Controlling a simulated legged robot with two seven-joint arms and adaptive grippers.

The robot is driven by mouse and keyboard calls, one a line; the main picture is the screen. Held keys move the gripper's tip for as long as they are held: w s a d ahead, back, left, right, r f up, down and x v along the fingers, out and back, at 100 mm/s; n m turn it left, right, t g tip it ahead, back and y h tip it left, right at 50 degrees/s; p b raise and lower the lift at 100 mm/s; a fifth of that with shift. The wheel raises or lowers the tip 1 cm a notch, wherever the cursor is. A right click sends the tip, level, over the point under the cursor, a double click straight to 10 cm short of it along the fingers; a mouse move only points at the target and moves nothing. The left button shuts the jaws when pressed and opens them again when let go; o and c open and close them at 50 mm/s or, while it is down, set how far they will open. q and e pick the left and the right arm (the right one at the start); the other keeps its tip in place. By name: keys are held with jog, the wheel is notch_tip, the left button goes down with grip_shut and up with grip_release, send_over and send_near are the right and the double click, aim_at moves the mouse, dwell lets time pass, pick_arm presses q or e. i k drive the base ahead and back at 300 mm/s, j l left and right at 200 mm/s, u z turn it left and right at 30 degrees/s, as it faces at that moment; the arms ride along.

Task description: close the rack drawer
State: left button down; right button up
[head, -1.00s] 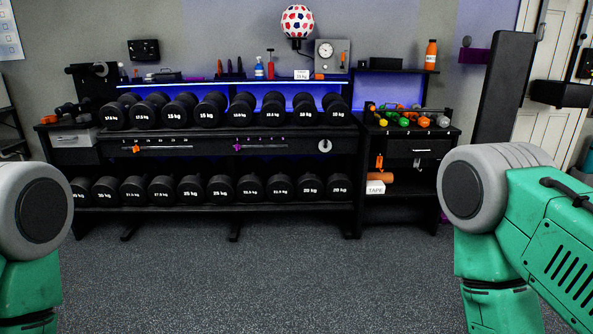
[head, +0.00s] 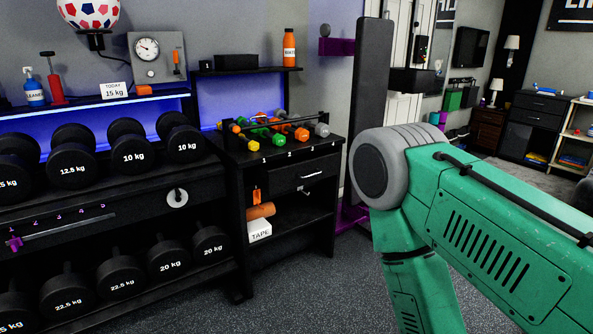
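The right end of the black dumbbell rack (head: 100,190) fills the left of the head view. Joined to its right is a black side cabinet (head: 243,205), with a dark drawer (head: 290,177) under its top. The drawer has a light bar handle (head: 313,175). I cannot tell surely whether the drawer stands slightly out or is flush. My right arm shows large at the right, in front of the floor beside the cabinet. Neither gripper is in view, and my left arm is out of the picture.
Small coloured dumbbells (head: 277,131) lie on the cabinet top. An orange roll (head: 261,211) and a white tape box (head: 259,231) sit on the shelf below the drawer. A tall black padded bench (head: 372,95) stands right of the cabinet. Speckled floor (head: 310,290) in front is clear.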

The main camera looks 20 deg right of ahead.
aim_at(274, 179)
jog(key=i+l+z, duration=0.2)
jog(key=i+z, duration=0.25)
jog(key=i+l+z, duration=0.1)
jog(key=i+z, duration=0.15)
jog(key=z, duration=0.15)
jog(key=i+z, duration=0.45)
jog(key=i+j+z, duration=0.2)
jog(key=z, duration=0.2)
jog(key=i+j+z, duration=0.3)
jog(key=z, duration=0.15)
jog(key=i+l+z, duration=0.2)
jog(key=z, duration=0.15)
jog(key=i+z, duration=0.7)
